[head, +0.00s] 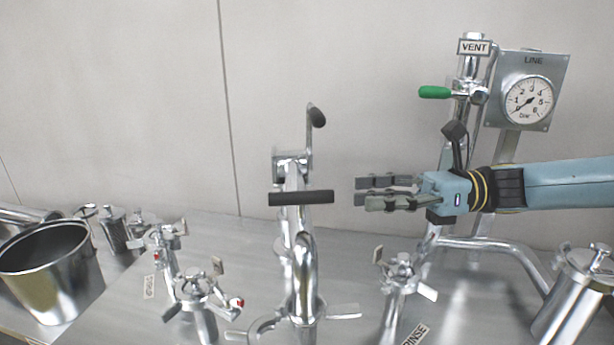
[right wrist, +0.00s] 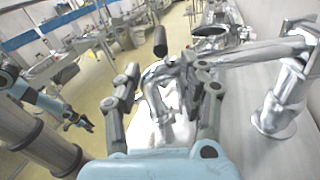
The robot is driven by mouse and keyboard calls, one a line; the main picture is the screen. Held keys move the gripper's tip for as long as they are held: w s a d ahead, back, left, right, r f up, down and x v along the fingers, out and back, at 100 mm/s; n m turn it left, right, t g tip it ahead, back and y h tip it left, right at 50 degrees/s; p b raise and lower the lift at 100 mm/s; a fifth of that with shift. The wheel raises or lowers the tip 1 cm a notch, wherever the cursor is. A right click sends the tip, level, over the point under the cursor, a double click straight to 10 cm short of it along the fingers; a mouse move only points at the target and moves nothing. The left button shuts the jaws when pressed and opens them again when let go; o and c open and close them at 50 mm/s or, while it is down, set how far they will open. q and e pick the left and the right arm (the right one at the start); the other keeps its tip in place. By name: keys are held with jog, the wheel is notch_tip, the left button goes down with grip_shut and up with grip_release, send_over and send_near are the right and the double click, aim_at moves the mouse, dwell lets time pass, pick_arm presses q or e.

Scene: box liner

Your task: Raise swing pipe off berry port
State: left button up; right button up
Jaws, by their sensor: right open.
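The swing pipe (head: 306,265) is a shiny bent tube in the middle of the head view. Its near end comes down at the bottom edge, between flat wing handles. A black grip bar (head: 301,198) sticks out sideways across it. My right gripper (head: 362,192) is open and empty, just right of the bar with a small gap, its fingers pointing left. In the right wrist view the bar (right wrist: 160,41) and the bent tube (right wrist: 156,95) show beyond and between the fingers. I cannot read a berry label. My left gripper (right wrist: 84,123) is small at the left of the wrist view.
A steel bucket (head: 52,275) is at the far left. A green-handled vent valve (head: 436,92) and pressure gauge (head: 528,101) stand behind my right arm.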

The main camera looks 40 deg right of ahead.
aim_at(301, 203)
jog(key=shift+w+a+b, duration=0.3)
jog(key=shift+w, duration=0.2)
jog(key=b+x, duration=0.1)
jog(key=x, duration=0.7)
jog(key=shift+a+r+b, duration=0.15)
jog(key=shift+a+b, duration=0.15)
jog(key=shift+b, duration=0.1)
jog(key=shift+w+a, duration=0.25)
jog(key=shift+a, duration=0.35)
pick_arm(q)
jog(key=shift+s+a+f, duration=0.1)
jog(key=shift+s+f, duration=0.1)
jog(key=shift+f, duration=0.45)
jog(key=shift+s+f, duration=0.2)
jog(key=shift+f, duration=0.4)
pick_arm(e)
jog(key=shift+c, duration=0.6)
pick_arm(q)
jog(key=shift+s, duration=0.15)
pick_arm(e)
grip_shut()
